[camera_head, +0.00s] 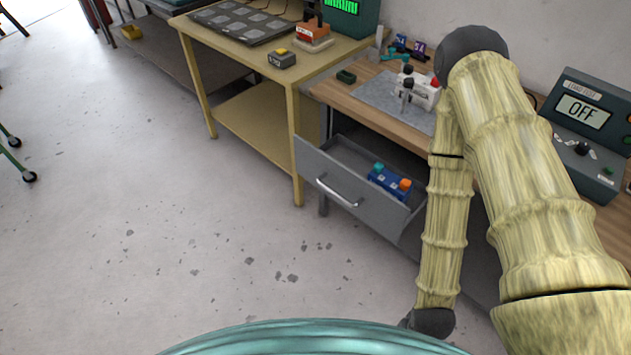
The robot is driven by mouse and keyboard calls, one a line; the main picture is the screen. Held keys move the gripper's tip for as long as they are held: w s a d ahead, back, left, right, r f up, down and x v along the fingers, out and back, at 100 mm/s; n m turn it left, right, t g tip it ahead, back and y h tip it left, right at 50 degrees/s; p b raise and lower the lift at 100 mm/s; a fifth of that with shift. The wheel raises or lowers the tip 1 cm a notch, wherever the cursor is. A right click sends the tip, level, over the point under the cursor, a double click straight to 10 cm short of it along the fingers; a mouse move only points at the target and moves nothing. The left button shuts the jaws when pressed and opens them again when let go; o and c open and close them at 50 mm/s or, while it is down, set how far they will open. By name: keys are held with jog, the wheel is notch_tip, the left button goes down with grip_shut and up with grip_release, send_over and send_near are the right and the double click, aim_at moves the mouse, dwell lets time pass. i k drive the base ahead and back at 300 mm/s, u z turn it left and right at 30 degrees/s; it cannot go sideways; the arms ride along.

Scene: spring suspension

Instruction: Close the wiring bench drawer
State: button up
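The grey drawer (322,172) under the wood-topped wiring bench (340,97) is pulled out and stands open. Its bar handle (337,192) is on the front panel, which faces the lower left. Inside the drawer lies a blue block (384,182) with a teal and an orange part on top. My arm reaches up from the lower right, bends at a dark elbow and comes down to a dark joint near the bottom edge. My gripper is not visible past that joint. The forearm passes in front of the drawer's right end and hides part of it.
A yellow bench (296,105) with a lower shelf stands left of the drawer. A white device (420,92) on a grey mat and a meter reading OFF (583,112) sit on the wiring bench. The floor (200,235) in front of the drawer is clear.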

aim_at(340, 168)
jog(key=u, duration=0.2)
jog(key=i, duration=1.05)
jog(key=z, duration=0.5)
jog(key=k, duration=0.7)
jog(key=z, duration=0.5)
